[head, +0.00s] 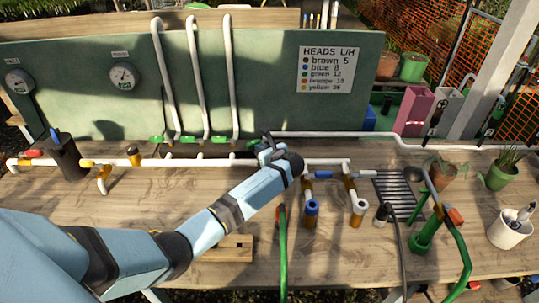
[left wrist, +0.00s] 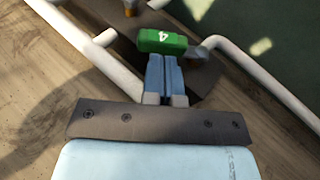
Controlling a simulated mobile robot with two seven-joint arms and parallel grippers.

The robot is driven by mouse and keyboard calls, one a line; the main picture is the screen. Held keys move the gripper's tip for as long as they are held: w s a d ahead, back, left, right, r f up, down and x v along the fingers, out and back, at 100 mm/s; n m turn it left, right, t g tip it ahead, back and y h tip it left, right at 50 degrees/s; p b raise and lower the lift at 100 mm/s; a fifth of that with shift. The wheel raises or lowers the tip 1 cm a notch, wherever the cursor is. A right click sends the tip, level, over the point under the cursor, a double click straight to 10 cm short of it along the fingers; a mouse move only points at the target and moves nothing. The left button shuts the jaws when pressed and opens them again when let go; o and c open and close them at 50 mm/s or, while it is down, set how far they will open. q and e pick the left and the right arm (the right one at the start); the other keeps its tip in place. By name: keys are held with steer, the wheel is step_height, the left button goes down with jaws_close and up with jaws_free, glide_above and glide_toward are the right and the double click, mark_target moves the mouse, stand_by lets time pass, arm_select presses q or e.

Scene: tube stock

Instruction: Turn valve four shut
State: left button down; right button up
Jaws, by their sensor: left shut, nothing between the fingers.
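Valve four is a green block handle marked "4" (left wrist: 162,41), in the left wrist view just beyond my fingertips. In the head view a bit of green (head: 252,144) shows beside my gripper, which hides most of that spot. My left gripper (head: 267,143) is shut and empty at the pipe run along the green panel. In the left wrist view its closed fingers (left wrist: 165,62) point at the near edge of the handle. I cannot tell whether they touch it. My right gripper is out of view.
White pipes (head: 334,134) run along the bench before the green panel (head: 270,80). A green hose (head: 283,250) hangs in front.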

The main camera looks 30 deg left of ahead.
arm_select(q)
steer(key=shift+w+a, duration=0.25)
steer(key=shift+a, duration=0.35)
steer(key=shift+s+a+r+m+t+p, duration=0.1)
steer(key=shift+a+m+t+p, duration=0.1)
steer(key=shift+m+t+p, duration=0.3)
